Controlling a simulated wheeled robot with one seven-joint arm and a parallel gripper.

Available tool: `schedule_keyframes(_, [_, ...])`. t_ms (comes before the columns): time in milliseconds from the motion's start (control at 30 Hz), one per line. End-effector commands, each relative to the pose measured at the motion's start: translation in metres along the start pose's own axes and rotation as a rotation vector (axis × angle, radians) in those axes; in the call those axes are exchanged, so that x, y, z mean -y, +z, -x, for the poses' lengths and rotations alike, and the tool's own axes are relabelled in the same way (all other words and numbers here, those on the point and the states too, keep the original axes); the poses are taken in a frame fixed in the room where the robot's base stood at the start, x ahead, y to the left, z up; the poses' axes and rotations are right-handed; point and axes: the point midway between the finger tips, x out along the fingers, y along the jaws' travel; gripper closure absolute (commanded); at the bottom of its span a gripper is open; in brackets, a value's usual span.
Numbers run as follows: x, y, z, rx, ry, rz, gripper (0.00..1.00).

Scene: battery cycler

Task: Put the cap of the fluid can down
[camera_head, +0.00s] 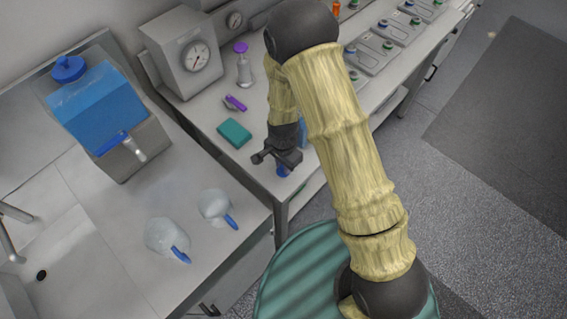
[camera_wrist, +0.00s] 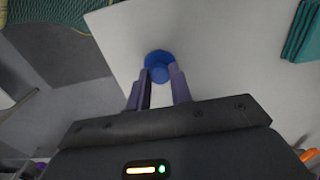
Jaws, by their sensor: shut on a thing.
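My gripper (camera_head: 280,162) is over the front part of the bench with the gauges, near its edge. It is shut on a round blue cap (camera_head: 283,172). In the wrist view, the cap (camera_wrist: 158,62) sits between the two fingertips (camera_wrist: 160,78), above or on the pale bench top; I cannot tell if it touches. Part of a blue object (camera_head: 302,132) shows behind my arm; I cannot tell if it is the fluid can.
A teal sponge (camera_head: 234,133) and a purple-handled item (camera_head: 235,103) lie beyond my gripper. A bottle with a purple top (camera_head: 243,68) and a gauge box (camera_head: 187,58) stand behind. A blue tank with a tap (camera_head: 100,105) and two jugs (camera_head: 168,237) are at left.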

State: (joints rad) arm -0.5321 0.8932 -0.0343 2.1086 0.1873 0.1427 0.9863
Motion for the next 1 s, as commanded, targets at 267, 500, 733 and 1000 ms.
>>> schedule_keyframes(267, [-0.001,-0.001,-0.002,0.0,0.001,-0.001,0.57])
schedule_keyframes(500, [0.0,0.0,0.0,0.0,0.0,0.001,0.57])
schedule_keyframes(733, [0.0,-0.001,0.014,-0.002,-0.002,-0.002,0.57])
schedule_keyframes(1000, [0.0,-0.002,0.052,-0.002,-0.005,-0.004,0.57])
